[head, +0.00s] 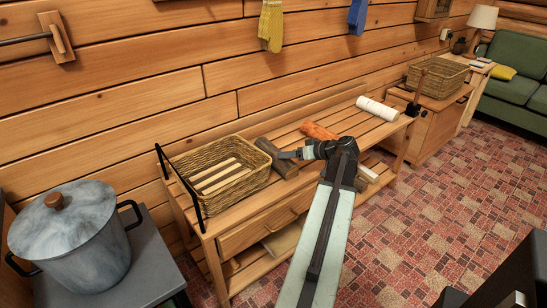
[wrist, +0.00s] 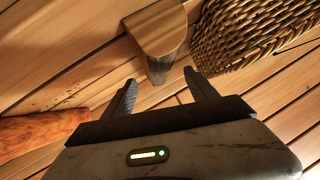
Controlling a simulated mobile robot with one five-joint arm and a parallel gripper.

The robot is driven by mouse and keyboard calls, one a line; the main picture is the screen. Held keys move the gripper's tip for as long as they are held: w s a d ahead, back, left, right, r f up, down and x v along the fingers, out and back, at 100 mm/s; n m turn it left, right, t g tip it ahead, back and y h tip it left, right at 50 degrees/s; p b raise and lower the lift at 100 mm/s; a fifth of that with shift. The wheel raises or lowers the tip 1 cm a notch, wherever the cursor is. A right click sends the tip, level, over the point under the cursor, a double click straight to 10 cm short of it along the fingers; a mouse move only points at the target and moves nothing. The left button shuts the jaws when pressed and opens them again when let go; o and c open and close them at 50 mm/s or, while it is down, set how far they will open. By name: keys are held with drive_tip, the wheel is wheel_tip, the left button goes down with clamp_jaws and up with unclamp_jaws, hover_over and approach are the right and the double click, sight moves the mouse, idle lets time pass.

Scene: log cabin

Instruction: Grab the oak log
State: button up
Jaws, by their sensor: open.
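A brown log (head: 266,147) lies on the slatted bench just right of the wicker basket; it looks like the oak log, but no label shows. In the wrist view the log (wrist: 156,30) has a pale, smooth face and lies just beyond my fingertips. My gripper (head: 284,154) is over the bench at this log, partly covering it in the head view. In the wrist view my gripper (wrist: 160,78) is open, its two fingers apart with nothing held between them. A reddish-orange log (head: 318,131) lies behind my wrist; it also shows at the wrist view's left edge (wrist: 38,132).
The wicker basket (head: 222,181) is close on the left of my gripper and shows at upper right in the wrist view (wrist: 245,35). A white roll (head: 377,108) lies at the bench's far end. A lidded pot (head: 75,240) stands at lower left. The log wall is behind.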

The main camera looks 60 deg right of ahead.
sight(275, 156)
drive_tip(key=b+x, duration=0.3)
drive_tip(key=x, duration=0.4)
drive_tip(key=shift+d+f+b, duration=0.2)
drive_tip(key=shift+f+b, duration=0.05)
drive_tip(key=shift+b, duration=0.05)
drive_tip(key=shift+w, duration=0.15)
drive_tip(key=shift+r, duration=0.15)
clamp_jaws()
